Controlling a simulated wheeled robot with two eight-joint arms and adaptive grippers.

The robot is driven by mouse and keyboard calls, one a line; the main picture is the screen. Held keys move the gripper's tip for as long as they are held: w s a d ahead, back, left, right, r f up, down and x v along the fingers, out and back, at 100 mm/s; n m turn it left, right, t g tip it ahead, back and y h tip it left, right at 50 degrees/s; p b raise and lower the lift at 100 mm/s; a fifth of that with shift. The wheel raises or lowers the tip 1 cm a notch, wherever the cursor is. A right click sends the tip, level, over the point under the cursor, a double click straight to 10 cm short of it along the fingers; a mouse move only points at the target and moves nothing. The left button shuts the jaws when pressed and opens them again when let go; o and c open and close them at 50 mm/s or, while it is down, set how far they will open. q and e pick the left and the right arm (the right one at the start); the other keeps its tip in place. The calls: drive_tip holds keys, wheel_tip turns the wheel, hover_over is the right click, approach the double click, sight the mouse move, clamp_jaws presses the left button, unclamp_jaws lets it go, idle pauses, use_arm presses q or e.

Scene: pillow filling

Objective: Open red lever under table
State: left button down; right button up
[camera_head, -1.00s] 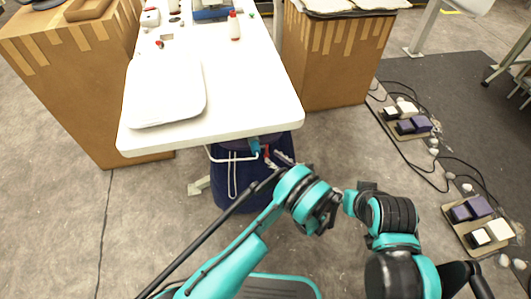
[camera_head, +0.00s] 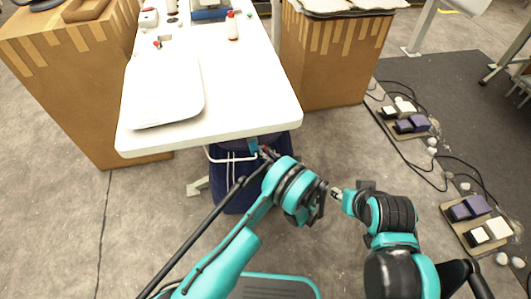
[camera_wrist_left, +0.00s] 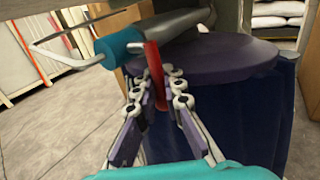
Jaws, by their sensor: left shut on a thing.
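The red lever (camera_wrist_left: 155,72) hangs down beside a teal cylindrical fitting (camera_wrist_left: 118,46) under the table in the left wrist view. My left gripper (camera_wrist_left: 161,92) has its fingers on both sides of the lever and is shut on it. In the head view, the left gripper (camera_head: 268,154) is just below the table's front edge, beside the teal fitting (camera_head: 253,146). The lever is mostly hidden there. My right arm is on the right in the head view, and its fingers do not show clearly.
A dark blue bin (camera_head: 232,180) stands below the fitting. Cardboard boxes flank the table. Pedals with cables lie on the floor at right.

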use_arm(q)
drive_tip(key=shift+s+f, duration=0.1)
drive_tip(key=shift+s+d+r+m+g+h+p, duration=0.15)
drive_tip(key=shift+s+m+g+h+p, duration=0.2)
drive_tip(key=shift+m+g+h+p, duration=0.25)
drive_tip(key=shift+s+d+r+m+g+h+p, duration=0.1)
drive_tip(key=shift+s+m+g+h+p, duration=0.3)
drive_tip(key=shift+g+h, duration=0.35)
drive_tip(key=shift+s+d+r+m+g+h+p, duration=0.15)
drive_tip(key=shift+s+m+g+h+p, duration=0.25)
drive_tip(key=shift+m+g+h, duration=0.3)
drive_tip(key=shift+f+g, duration=0.1)
drive_tip(key=shift+g, duration=0.15)
drive_tip(key=c, duration=1.6)
unclamp_jaws()
